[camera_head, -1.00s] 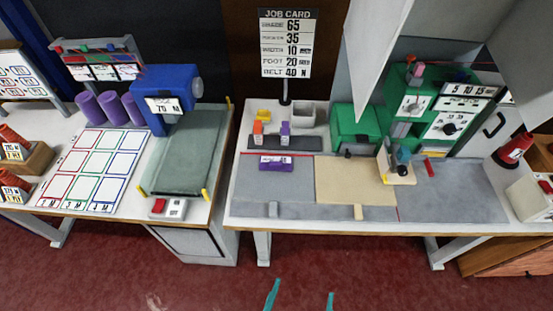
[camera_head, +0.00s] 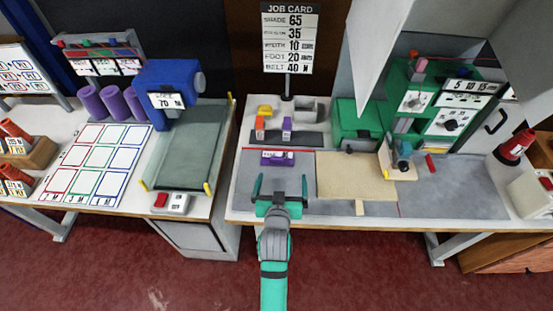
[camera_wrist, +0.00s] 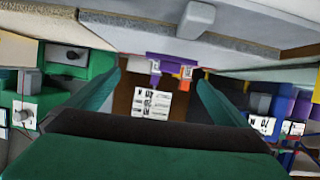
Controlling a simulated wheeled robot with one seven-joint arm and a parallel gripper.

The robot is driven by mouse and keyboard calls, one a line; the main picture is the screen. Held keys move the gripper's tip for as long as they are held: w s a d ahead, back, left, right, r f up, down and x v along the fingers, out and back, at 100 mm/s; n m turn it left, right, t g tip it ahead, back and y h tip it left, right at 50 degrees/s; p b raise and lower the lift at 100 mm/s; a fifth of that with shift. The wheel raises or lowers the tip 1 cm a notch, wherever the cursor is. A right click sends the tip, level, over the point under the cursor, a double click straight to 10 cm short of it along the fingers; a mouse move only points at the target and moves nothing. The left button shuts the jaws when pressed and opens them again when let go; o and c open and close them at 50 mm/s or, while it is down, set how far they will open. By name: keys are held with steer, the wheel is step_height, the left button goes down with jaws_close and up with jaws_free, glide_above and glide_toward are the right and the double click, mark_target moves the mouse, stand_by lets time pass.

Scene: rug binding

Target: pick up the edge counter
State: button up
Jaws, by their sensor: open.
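A small purple block with a white label (camera_head: 278,158), which I take to be the edge counter, lies on the grey mat on the right-hand table. It seems to show in the wrist view as a wide purple shape (camera_wrist: 172,63), between my fingers and beyond them. My gripper (camera_head: 280,186) is open and empty, with its teal fingers spread. In the head view it is in front of the purple block, over the front part of the table, and apart from it. The fingers (camera_wrist: 160,92) also show in the wrist view, with nothing between them.
Behind the purple block is a dark tray (camera_head: 270,139) with an orange and a purple upright piece. A beige rug piece (camera_head: 350,178) lies just right. A green machine (camera_head: 440,100) and a job card (camera_head: 289,40) stand at the back. Bare grey mat (camera_head: 450,190) lies at the right.

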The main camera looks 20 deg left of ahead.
mark_target(277, 161)
steer(key=shift+w+a+r, duration=0.1)
steer(key=shift+w+a, duration=0.2)
steer(key=shift+a, duration=0.25)
steer(key=shift+w+a+r, duration=0.1)
steer(key=shift+w+a, duration=0.2)
steer(key=shift+a, duration=0.25)
steer(key=shift+g, duration=0.3)
steer(key=x, duration=0.5)
steer(key=shift+w+a+f, duration=0.2)
steer(key=shift+w+a, duration=0.1)
steer(key=shift+w, duration=0.1)
steer(key=shift+x, duration=2.15)
steer(key=c, duration=0.9)
steer(key=shift+r, duration=0.1)
